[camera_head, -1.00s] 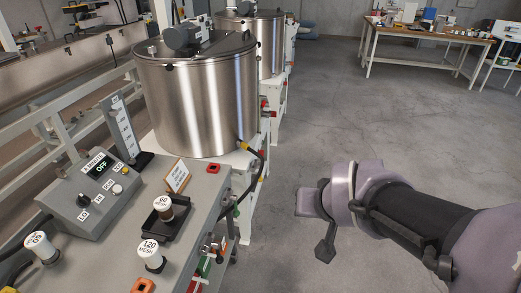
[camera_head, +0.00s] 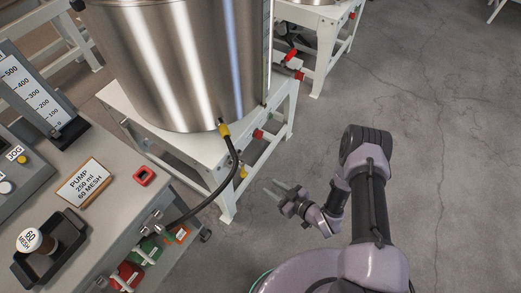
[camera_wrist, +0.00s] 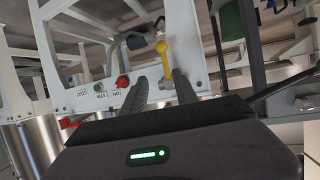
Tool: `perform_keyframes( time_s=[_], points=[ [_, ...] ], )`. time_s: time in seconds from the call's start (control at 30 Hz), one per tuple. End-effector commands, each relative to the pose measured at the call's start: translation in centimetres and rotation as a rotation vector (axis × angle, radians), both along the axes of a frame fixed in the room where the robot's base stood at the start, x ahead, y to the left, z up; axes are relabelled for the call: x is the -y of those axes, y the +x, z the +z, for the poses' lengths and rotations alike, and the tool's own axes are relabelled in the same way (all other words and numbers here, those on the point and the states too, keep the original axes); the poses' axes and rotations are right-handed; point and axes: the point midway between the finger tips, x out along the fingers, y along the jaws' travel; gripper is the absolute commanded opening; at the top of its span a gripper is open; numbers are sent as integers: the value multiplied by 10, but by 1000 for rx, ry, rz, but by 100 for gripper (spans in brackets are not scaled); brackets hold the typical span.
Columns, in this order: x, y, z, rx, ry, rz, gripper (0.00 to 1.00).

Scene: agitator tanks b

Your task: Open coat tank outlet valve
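A steel tank (camera_head: 180,60) stands on a white stand (camera_head: 205,150) in the head view. A yellow handle (camera_head: 243,172) shows low on the stand's right side. In the wrist view the yellow handle (camera_wrist: 162,48) is upright on a white panel (camera_wrist: 85,98), just beyond and between my fingertips. Small upside-down labels there are hard to read; one may say COAT. My gripper (camera_wrist: 160,82) is open, its fingers apart. I cannot tell whether they touch the handle. In the head view my gripper (camera_head: 272,193) is right of the stand, pointing toward it.
A red button (camera_wrist: 123,82) and a green button (camera_wrist: 98,88) sit beside the handle. A second tank stand (camera_head: 325,35) is behind. Floor on the right is clear.

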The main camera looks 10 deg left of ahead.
Motion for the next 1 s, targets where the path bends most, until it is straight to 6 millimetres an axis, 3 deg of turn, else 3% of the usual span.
perform_keyframes(
  time_s=[0.17, 0.6, 0.8, 1.0],
  points=[
    [-22, 6, -14, 5, 9, 14, 35],
    [-113, 68, -61, 4, 9, 9, 35],
    [-132, 82, -68, 2, 8, 6, 35],
    [-136, 85, -68, 1, 8, 6, 35]
  ],
)
